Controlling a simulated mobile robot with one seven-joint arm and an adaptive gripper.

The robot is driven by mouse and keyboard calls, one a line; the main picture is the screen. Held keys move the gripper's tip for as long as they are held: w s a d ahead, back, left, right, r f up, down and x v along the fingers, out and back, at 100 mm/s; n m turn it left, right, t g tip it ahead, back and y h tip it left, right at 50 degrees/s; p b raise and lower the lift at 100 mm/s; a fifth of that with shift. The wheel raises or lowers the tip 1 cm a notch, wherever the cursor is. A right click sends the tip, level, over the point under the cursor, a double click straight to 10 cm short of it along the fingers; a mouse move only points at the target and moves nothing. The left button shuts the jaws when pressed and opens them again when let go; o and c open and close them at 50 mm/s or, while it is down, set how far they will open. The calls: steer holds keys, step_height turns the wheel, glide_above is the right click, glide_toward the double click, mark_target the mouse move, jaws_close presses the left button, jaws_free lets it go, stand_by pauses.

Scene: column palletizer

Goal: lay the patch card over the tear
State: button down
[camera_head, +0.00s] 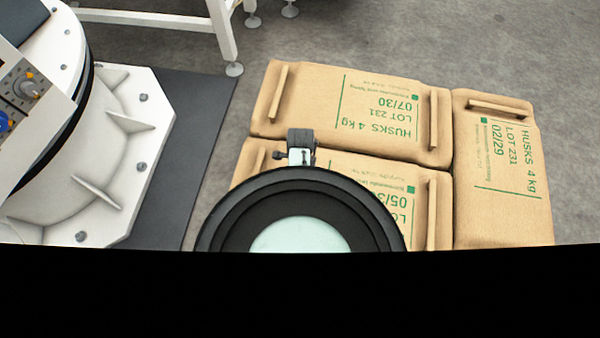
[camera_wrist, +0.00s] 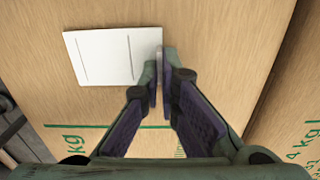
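The patch card (camera_wrist: 105,57) is a white rectangle with thin dark lines, seen in the wrist view flat over a brown sack (camera_wrist: 215,40). My gripper (camera_wrist: 160,85) is at the card's right edge. Its fingers are close together, with a thin pale upright strip between them that appears to be part of the card. I cannot tell whether the card touches the sack or is just above it. No tear shows; any tear under the card is hidden. In the head view my arm hides the gripper and card.
Printed sacks lie side by side: 07/30 (camera_head: 352,115), 05/3- (camera_head: 365,180), partly behind my arm, and 02/29 (camera_head: 510,205). Raised wooden-looking strips (camera_head: 433,120) stand on them. A white machine base (camera_head: 85,150) is at left.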

steer(key=shift+f, duration=0.1)
stand_by(0.4)
steer(key=c, duration=1.7)
jaws_free()
step_height(320, 180, up, 12)
